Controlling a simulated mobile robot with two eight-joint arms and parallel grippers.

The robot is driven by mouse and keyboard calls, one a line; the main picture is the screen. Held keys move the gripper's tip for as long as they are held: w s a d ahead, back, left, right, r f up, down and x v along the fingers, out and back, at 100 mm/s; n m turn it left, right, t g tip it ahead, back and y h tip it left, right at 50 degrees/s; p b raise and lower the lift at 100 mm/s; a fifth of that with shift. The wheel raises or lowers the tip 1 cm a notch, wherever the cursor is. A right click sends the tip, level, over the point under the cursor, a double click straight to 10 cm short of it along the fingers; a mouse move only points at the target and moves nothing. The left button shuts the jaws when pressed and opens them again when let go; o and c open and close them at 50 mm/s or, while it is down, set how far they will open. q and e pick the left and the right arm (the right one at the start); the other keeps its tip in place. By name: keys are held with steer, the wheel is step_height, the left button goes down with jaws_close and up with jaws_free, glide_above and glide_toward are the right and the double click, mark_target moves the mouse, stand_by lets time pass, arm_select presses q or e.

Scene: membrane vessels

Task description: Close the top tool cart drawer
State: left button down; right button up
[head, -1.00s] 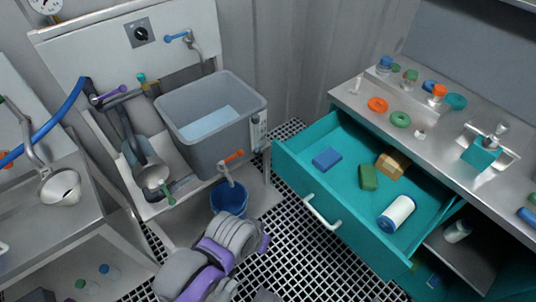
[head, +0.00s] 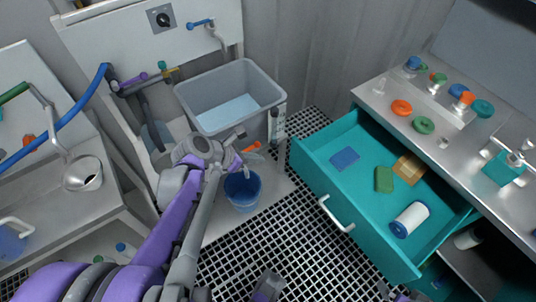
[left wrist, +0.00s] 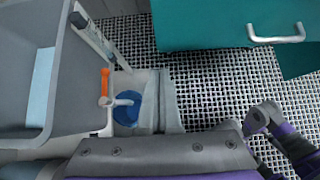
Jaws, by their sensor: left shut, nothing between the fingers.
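The top drawer (head: 352,204) of the teal tool cart stands pulled out, with its white bar handle (head: 336,214) on the front. Inside lie a blue block (head: 345,159), a green block (head: 383,179), a tan block (head: 408,168) and a white roll with blue ends (head: 410,219). The drawer front (left wrist: 200,25) and handle (left wrist: 276,36) also show in the left wrist view. My left gripper (head: 240,133) is shut and empty, near the grey tub, left of the drawer and apart from it. Parts of my right arm show at the bottom edge; its fingers are unclear.
Rings and bottles stand on the cart's steel top (head: 375,98). Open grating floor (head: 300,240) lies before the drawer.

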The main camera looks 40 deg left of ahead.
mark_target(345, 118)
arm_select(q)
steer(key=shift+w+d+r+b+x, duration=0.1)
steer(key=shift+w+r+b+x, duration=0.3)
steer(key=shift+x, duration=1.55)
steer(key=shift+w+d+r+b+x, duration=0.15)
steer(key=shift+w+r+b+x, duration=0.25)
steer(key=shift+x, duration=1.55)
steer(key=shift+w+d+r+b+x, duration=0.15)
steer(key=shift+b+x, duration=0.35)
steer(key=shift+x, duration=1.45)
steer(key=w+d+b, duration=0.1)
steer(key=w+d, duration=0.2)
steer(key=w, duration=0.5)
steer(key=w+d, duration=0.2)
steer(key=w, duration=0.6)
steer(key=w+d+b, duration=0.1)
steer(key=w+d, duration=0.2)
steer(key=w, duration=0.5)
steer(key=shift+w+d+b, duration=0.15)
steer(key=shift+d+b, duration=0.15)
steer(key=shift+d, duration=0.05)
steer(key=shift+w+d, duration=0.15)
steer(key=shift+w, duration=0.3)
steer(key=shift+r, duration=0.15)
steer(key=shift+w+r, duration=0.1)
